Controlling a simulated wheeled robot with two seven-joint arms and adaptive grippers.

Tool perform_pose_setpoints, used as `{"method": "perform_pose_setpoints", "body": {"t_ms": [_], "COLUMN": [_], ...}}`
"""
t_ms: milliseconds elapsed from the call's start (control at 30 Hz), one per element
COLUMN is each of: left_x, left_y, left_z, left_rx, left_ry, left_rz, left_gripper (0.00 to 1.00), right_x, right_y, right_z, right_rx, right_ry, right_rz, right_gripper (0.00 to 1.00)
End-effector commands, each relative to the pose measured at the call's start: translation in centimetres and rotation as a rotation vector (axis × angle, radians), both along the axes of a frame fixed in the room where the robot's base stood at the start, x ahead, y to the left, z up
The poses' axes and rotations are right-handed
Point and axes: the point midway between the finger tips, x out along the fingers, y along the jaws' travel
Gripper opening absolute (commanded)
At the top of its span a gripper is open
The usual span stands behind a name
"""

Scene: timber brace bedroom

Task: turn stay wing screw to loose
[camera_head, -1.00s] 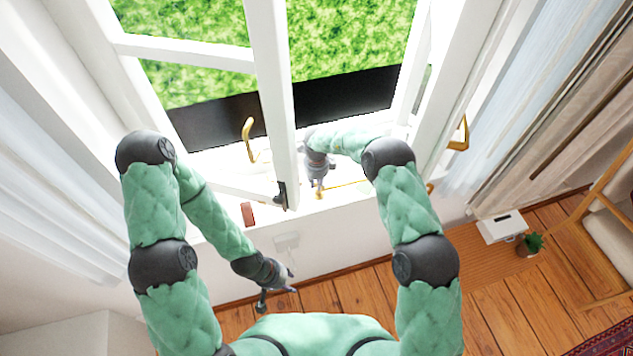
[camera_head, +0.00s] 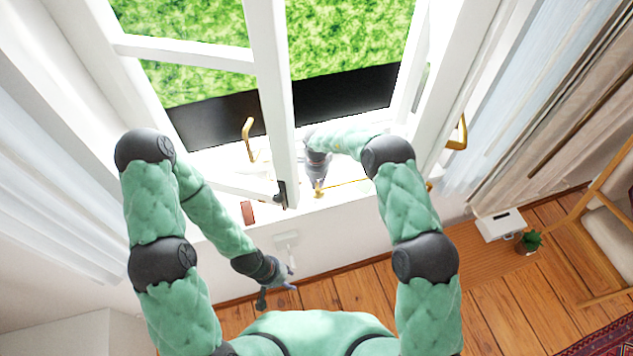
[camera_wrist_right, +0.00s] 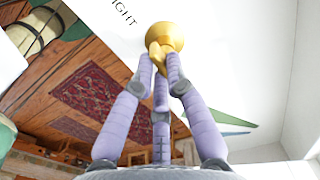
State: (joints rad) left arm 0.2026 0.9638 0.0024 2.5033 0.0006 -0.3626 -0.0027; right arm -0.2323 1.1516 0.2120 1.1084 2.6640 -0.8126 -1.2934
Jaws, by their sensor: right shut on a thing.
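The brass wing screw (camera_wrist_right: 158,56) sits on a round brass base against a white surface in the right wrist view. In the head view it is a small gold spot (camera_head: 318,194) on the window sill. My right gripper (camera_wrist_right: 160,78) has its lilac fingers closed around the wing; in the head view it (camera_head: 318,182) points down at the sill. A thin brass stay bar (camera_head: 348,184) runs right from there, partly hidden by my right arm. My left gripper (camera_head: 287,283) hangs low before the wall below the sill, away from the screw; its fingers are too small to read.
The white window frame (camera_head: 270,90) stands just left of my right gripper. A brass handle (camera_head: 249,138) and a reddish block (camera_head: 248,213) are further left. Lettering ending in "IGHT" (camera_wrist_right: 124,14) is beside the screw. A potted plant (camera_head: 529,241) stands on the floor at right.

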Motion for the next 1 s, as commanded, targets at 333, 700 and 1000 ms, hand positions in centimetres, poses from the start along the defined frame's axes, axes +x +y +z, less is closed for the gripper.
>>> {"method": "perform_pose_setpoints", "body": {"t_ms": [333, 700, 1000], "left_x": [0.00, 0.00, 0.01], "left_y": [0.00, 0.00, 0.00], "left_z": [0.01, 0.01, 0.01], "left_rx": [0.000, 0.000, 0.000], "left_ry": [0.000, 0.000, 0.000], "left_rz": [0.000, 0.000, 0.000], "left_gripper": [0.40, 0.40, 0.40], "right_x": [-0.08, -0.06, 0.03], "right_y": [-0.01, -0.02, -0.01], "right_z": [-0.10, -0.07, 0.37], "right_rx": [-0.001, 0.000, 0.000], "right_ry": [0.002, 0.001, -0.001], "right_rz": [0.020, 0.019, 0.018], "right_gripper": [0.00, 0.39, 0.39]}}
